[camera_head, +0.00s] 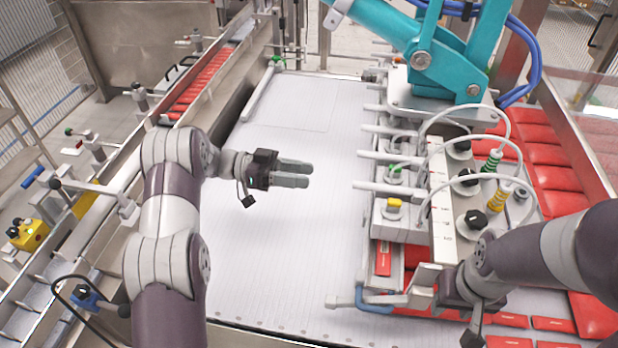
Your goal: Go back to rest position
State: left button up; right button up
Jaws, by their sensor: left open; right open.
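My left gripper (300,174) hangs over the white work surface (265,262) left of the middle. Its two grey fingers point right, apart from each other, with nothing between them. My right arm comes in from the right edge. Its wrist (468,285) is beside the front end of the vacuum picker head (440,190). The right gripper's fingers are hidden behind the wrist and the picker head. I cannot see whether the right gripper touches the picker.
A teal robot arm (445,55) carries the picker head, with white hoses and knobs on it. Red packs lie in rows on the right (555,177) and in a channel at upper left (205,82). Metal rails flank the surface. The white surface's middle is free.

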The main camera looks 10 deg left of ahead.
dwell(0.3)
pick_arm(q)
jog(key=w+a+f+n+t+y, duration=0.55)
jog(key=w+f+t+y, duration=0.25)
jog(key=w+t, duration=0.2)
jog(key=s+a+f+n+g+y, duration=0.3)
jog(key=s+a+n+y, duration=0.45)
jog(key=y, duration=0.25)
jog(key=s+d+r+n+g, duration=0.1)
jog(key=s+d+r+g, duration=0.1)
jog(key=s, duration=0.6)
jog(key=s+d+r+g, duration=0.1)
jog(key=s+d+r, duration=0.2)
jog(key=s, duration=0.6)
jog(key=s+d+r+n+g, duration=0.1)
jog(key=s+d+r+g, duration=0.1)
jog(key=s, duration=0.7)
jog(key=shift+d+r+n+g+b, duration=0.2)
jog(key=shift+d+n+g+b, duration=0.15)
jog(key=shift+d, duration=0.5)
